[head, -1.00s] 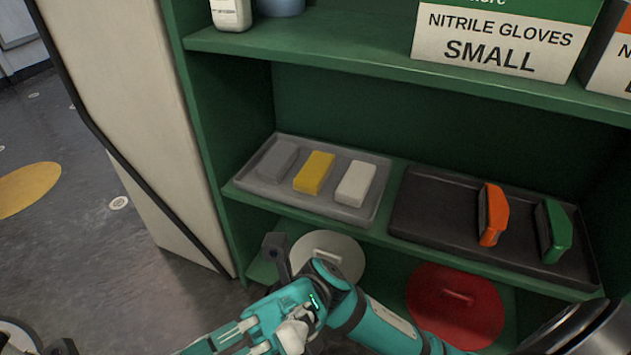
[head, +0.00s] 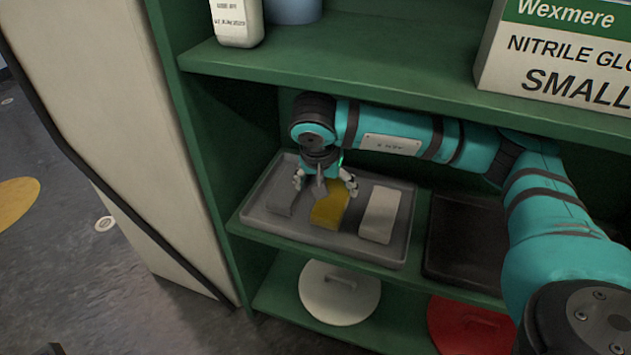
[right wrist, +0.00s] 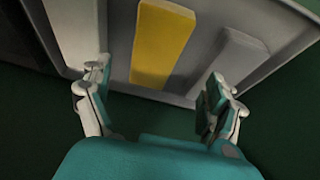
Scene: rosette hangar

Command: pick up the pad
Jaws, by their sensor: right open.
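Three block-like pads lie side by side in a grey tray (head: 340,242) on the middle shelf: a grey pad (head: 283,199), a yellow pad (head: 331,208) and a white pad (head: 380,216). My right gripper (head: 324,186) is open and empty, pointing down above the tray's back part, over the yellow pad and partly hiding it. In the right wrist view the yellow pad (right wrist: 163,42) shows between the spread fingers, beyond their tips; the grey pad (right wrist: 235,62) is behind the right finger and the white pad (right wrist: 72,32) is by the left. My left gripper is not visible.
The upper shelf (head: 400,78) runs close above my right arm, with a glove box (head: 560,65) and a white bottle (head: 237,20) on it. A dark tray (head: 465,240) is beside the grey one. White (head: 340,292) and red (head: 465,325) lids lie below.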

